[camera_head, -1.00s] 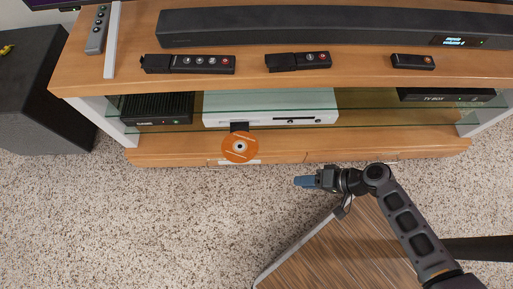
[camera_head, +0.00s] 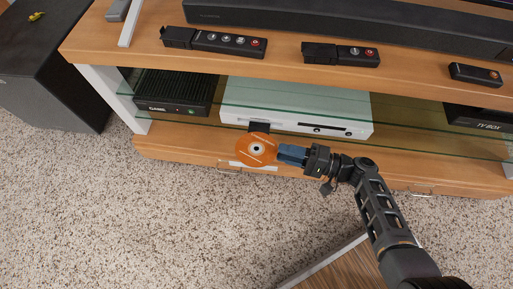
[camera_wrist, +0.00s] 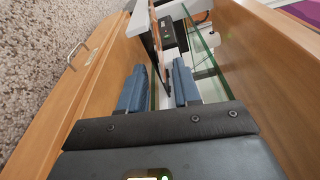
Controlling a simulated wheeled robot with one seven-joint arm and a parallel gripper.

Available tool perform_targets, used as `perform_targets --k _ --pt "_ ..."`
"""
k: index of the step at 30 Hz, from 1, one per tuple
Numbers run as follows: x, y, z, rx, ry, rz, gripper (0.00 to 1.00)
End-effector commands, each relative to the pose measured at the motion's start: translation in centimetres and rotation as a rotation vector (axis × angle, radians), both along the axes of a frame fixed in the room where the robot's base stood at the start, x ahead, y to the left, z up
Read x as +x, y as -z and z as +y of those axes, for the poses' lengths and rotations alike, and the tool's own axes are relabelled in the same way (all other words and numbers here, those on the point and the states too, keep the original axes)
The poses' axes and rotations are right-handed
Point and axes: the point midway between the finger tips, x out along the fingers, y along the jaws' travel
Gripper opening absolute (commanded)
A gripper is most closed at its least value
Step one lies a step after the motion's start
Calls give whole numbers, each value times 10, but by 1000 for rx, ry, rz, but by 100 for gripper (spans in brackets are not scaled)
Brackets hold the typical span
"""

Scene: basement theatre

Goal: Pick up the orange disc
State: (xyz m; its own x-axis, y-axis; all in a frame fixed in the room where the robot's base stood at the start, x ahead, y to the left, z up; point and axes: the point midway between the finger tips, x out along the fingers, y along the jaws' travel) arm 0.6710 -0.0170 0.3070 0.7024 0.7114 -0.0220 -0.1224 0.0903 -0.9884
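The orange disc (camera_head: 250,158) has a pale centre and shows in front of the white console on the media stand, by a small dark piece (camera_head: 260,127) at the console's front. My gripper (camera_head: 281,153), with blue fingers, is at the disc's right edge. In the wrist view my gripper (camera_wrist: 160,88) is open, with a finger on each side. A thin brownish-orange strip, seemingly the disc edge-on (camera_wrist: 159,60), runs between the fingers. I cannot tell whether either finger touches it.
The white console (camera_head: 297,108) sits on a glass shelf next to a black box (camera_head: 172,92). The wooden top shelf (camera_head: 285,70) overhangs above, with remotes and a soundbar (camera_head: 350,30) on it. A drawer ledge lies below. Speckled carpet (camera_head: 150,220) in front is clear.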

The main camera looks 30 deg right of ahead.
Motion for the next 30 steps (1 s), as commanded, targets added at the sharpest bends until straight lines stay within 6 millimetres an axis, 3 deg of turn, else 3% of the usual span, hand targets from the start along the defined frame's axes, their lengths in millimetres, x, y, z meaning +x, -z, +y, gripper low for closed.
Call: perform_targets --k 6,13,23,30 --pt "15 1 15 1 0 1 32" --pt "16 1 16 0 1 1 32" --pt "16 1 16 0 1 1 2" --pt "15 1 16 0 1 1 0"
